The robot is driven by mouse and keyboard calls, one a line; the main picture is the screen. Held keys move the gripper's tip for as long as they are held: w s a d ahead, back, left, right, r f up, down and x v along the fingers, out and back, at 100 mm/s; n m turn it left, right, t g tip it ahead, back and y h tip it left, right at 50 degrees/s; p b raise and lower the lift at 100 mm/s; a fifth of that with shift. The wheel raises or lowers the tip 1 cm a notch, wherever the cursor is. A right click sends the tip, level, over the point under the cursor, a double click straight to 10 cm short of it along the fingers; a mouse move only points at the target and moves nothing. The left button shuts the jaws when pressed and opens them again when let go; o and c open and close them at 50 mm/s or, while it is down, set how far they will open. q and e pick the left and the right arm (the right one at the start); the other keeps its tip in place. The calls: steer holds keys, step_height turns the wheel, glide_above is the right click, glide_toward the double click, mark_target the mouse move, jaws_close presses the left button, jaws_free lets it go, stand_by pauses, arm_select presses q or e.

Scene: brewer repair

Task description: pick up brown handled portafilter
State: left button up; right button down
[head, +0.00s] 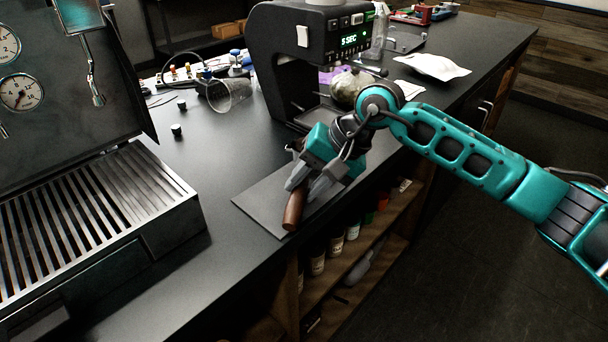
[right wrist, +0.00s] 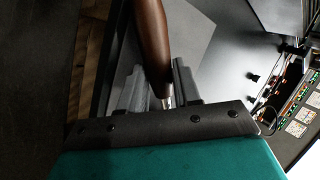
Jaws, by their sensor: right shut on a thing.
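The brown handled portafilter (head: 294,209) is over the grey mat (head: 262,210) near the counter's front edge. Its brown handle points toward the front, and its head is hidden behind my gripper. My right gripper (head: 309,184) is shut on the portafilter at the handle's metal end. In the right wrist view the brown handle (right wrist: 152,40) runs up from between the fingers (right wrist: 162,95). I cannot tell whether the portafilter touches the mat. My left gripper is not in view.
An espresso machine (head: 95,200) with a slatted drip tray stands at left. A black grinder (head: 270,60) with a lit display stands behind my right gripper. A glass beaker (head: 228,93) and small parts lie farther back. Open shelves with bottles (head: 318,264) are below the counter edge.

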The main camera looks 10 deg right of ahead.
mark_target(307, 185)
steer(key=shift+r, duration=0.25)
step_height(307, 185, up, 20)
steer(key=shift+f, duration=0.15)
stand_by(0.4)
steer(key=c, duration=1.4)
jaws_free()
jaws_close()
steer(key=shift+d, duration=0.1)
